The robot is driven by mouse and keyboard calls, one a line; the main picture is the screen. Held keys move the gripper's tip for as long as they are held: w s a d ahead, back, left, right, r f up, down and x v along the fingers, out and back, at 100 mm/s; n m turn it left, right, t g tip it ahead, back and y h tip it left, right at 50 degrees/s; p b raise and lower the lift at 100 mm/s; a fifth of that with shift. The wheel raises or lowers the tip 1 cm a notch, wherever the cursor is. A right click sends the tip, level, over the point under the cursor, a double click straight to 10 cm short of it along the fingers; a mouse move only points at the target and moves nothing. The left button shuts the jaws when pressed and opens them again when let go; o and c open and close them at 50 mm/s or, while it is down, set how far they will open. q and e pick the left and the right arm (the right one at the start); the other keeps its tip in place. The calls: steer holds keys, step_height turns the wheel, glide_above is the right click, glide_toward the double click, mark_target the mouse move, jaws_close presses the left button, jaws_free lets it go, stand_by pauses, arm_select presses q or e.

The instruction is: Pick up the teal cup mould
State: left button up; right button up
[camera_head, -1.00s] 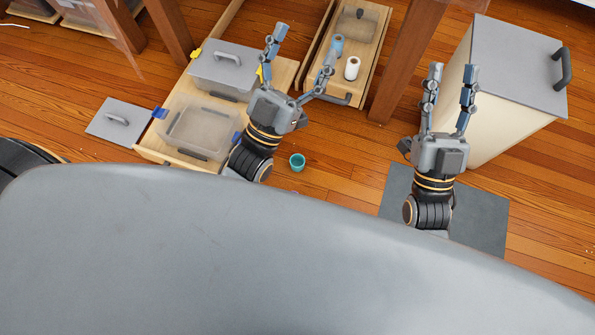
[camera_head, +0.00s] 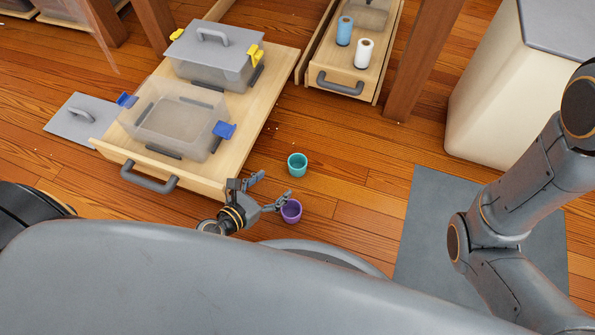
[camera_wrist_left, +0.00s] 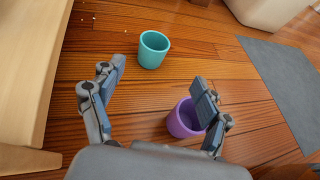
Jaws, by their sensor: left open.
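The teal cup mould (camera_head: 297,164) stands upright on the wooden floor, right of the open drawer. In the left wrist view the teal cup mould (camera_wrist_left: 153,50) is ahead of the fingers, apart from them. My left gripper (camera_head: 268,188) is low near the floor, open and empty, short of the teal cup. A purple cup (camera_head: 291,211) stands by its right finger. In the left wrist view the right finger of my left gripper (camera_wrist_left: 160,98) partly covers the purple cup (camera_wrist_left: 183,122); I cannot tell if they touch. My right arm shows at the right, but its gripper is out of view.
An open drawer (camera_head: 243,146) on the left holds a clear open bin (camera_head: 170,125) and a lidded bin (camera_head: 215,55). A grey lid (camera_head: 78,118) lies on the floor. A dark mat (camera_head: 425,225) and a cream bin (camera_head: 490,100) are at the right.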

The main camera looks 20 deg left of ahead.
arm_select(q)
glide_toward(302, 157)
steer(key=shift+w+d+f+b, duration=0.3)
steer(key=shift+w+d+f, duration=0.45)
steer(key=shift+w, duration=0.1)
steer(key=shift+a+b+x, duration=0.15)
steer(key=shift+b+x, duration=0.25)
steer(key=shift+x, duration=0.9)
steer(key=shift+a+b+x, duration=0.15)
steer(key=shift+b+x, duration=0.2)
steer(key=shift+x, duration=1)
steer(key=shift+w+r, duration=0.15)
steer(key=shift+c, duration=0.5)
steer(key=c, duration=1.1)
